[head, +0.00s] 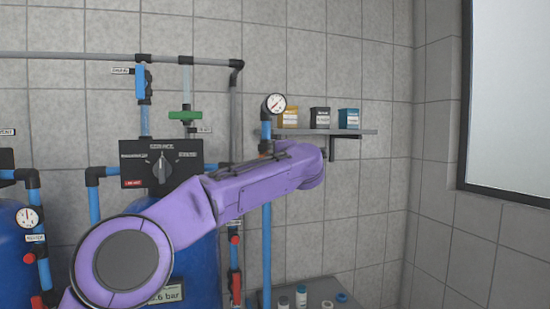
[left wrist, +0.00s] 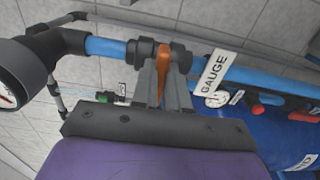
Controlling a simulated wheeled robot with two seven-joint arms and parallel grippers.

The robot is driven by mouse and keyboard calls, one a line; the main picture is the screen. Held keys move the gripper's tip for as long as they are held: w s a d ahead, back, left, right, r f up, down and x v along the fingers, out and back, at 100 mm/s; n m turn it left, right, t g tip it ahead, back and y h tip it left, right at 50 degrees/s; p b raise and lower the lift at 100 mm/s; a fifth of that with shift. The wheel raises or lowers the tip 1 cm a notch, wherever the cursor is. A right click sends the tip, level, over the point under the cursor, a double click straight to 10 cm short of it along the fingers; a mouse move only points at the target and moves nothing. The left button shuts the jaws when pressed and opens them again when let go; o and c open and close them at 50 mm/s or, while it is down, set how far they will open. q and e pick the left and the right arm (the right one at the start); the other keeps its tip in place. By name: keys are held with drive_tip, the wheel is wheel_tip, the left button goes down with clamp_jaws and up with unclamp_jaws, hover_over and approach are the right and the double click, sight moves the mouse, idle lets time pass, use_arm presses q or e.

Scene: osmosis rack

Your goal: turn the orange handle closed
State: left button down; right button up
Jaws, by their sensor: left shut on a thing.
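The orange handle (left wrist: 162,72) sits on a dark valve body (left wrist: 147,52) on a blue pipe, beside a white GAUGE tag (left wrist: 215,73). In the left wrist view the handle lies across the pipe's line. My left gripper (left wrist: 162,88) has its two grey fingers on either side of the handle and is shut on it. In the head view my purple left arm reaches across to the vertical blue pipe (head: 266,225) under a round gauge (head: 274,104). The arm largely hides the valve and fingers there. My right gripper is in neither view.
A control box (head: 161,162) with a dial and blue tanks stand behind my arm. A green-handled valve (head: 185,115) is above. A shelf (head: 345,132) with small boxes is close right of the gauge. The tiled wall farther right is clear below the window.

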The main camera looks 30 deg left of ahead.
use_arm(q)
drive_tip(key=shift+r, duration=0.25)
idle(0.3)
drive_tip(key=c, duration=1.1)
unclamp_jaws()
drive_tip(key=shift+c, duration=0.2)
drive_tip(key=shift+w+f, duration=0.1)
drive_tip(key=shift+f, duration=0.1)
drive_tip(key=b+v, duration=0.5)
drive_tip(key=v, duration=0.5)
drive_tip(key=shift+b, duration=0.35)
drive_tip(key=shift+s+d, duration=0.1)
drive_tip(key=shift+s, duration=0.15)
